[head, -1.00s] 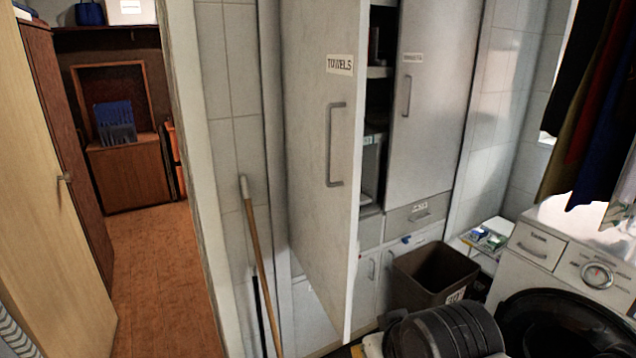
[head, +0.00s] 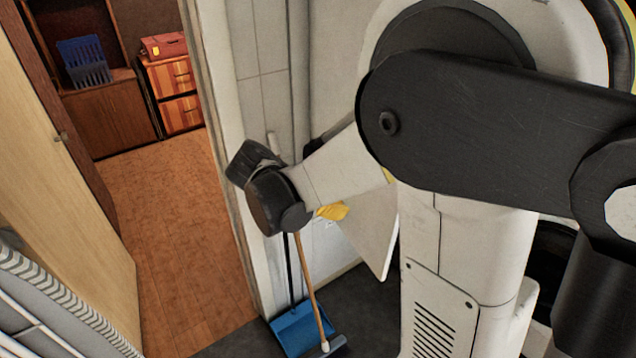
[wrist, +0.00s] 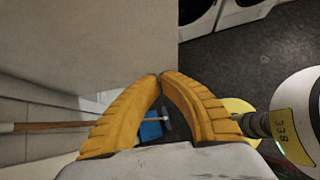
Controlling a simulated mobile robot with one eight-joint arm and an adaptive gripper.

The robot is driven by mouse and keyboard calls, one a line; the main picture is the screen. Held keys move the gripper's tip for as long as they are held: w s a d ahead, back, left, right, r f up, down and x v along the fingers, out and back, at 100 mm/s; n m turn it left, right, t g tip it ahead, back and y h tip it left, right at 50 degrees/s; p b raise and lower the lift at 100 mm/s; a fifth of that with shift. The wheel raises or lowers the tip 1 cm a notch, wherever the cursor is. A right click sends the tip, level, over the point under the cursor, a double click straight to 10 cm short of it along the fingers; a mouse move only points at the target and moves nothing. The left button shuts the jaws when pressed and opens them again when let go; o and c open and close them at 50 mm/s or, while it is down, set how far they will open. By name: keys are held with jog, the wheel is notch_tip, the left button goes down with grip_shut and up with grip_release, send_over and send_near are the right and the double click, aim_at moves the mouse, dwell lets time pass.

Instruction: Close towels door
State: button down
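The towels door is the tall white panel that shows in part behind my arm in the head view, with its lower corner (head: 376,240) below my gripper. Its label, handle and most of its face are hidden by my arm. In the wrist view a pale flat panel, apparently this door (wrist: 100,45), fills the upper left. My gripper (wrist: 161,75) has yellow fingers whose tips meet, with nothing seen between them. The tips are close to the panel's edge; I cannot tell whether they touch it. In the head view only a bit of yellow finger shows.
A broom (head: 310,285) and a blue dustpan (head: 300,328) stand by the tiled wall, below my gripper. A doorway with an orange-brown floor (head: 180,250) opens on the left. A wooden door (head: 70,200) stands at far left. The wrist view shows white machines (wrist: 240,10) at the top.

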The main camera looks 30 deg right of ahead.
aim_at(383, 217)
jog(key=b+x, duration=0.1)
jog(key=x, duration=0.3)
jog(key=d+r+x, duration=0.1)
jog(key=x, duration=0.3)
jog(key=b+x, duration=0.1)
jog(key=x, duration=0.3)
jog(key=shift+s+d+r+b, duration=0.15)
jog(key=shift+d+r+b, duration=0.15)
jog(key=shift+d, duration=0.55)
jog(key=shift+d, duration=0.1)
